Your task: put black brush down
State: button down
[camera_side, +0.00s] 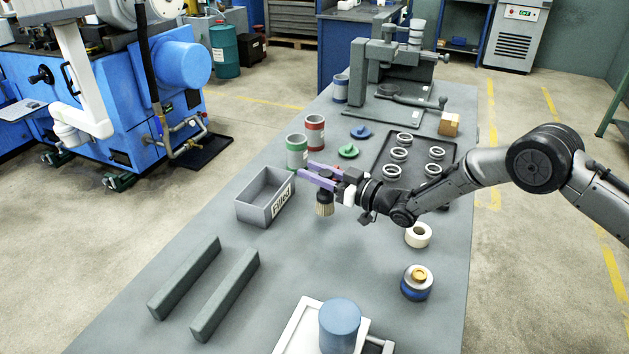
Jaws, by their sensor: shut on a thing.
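My gripper (322,177) reaches in from the right over the middle of the grey workbench (250,308). Its purple fingers are shut on the black brush (325,198). The brush hangs upright below the fingers, with its pale bristles pointing down. I cannot tell whether the bristle tips touch the bench or hang just above it. The fingers hide the top of the brush.
A grey labelled bin (256,205) stands just left of the brush. Green (297,151) and red (315,132) cans stand behind. A dark tray (415,152) of several rings lies behind my wrist. Two grey bars (225,294) lie front left. Bench space in front of the brush is clear.

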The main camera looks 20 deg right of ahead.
jog(key=shift+f, duration=1.25)
jog(key=shift+f, duration=0.15)
jog(key=c, duration=0.6)
grip_release()
jog(key=shift+s, duration=0.1)
jog(key=v, duration=1.2)
jog(key=shift+r, duration=0.2)
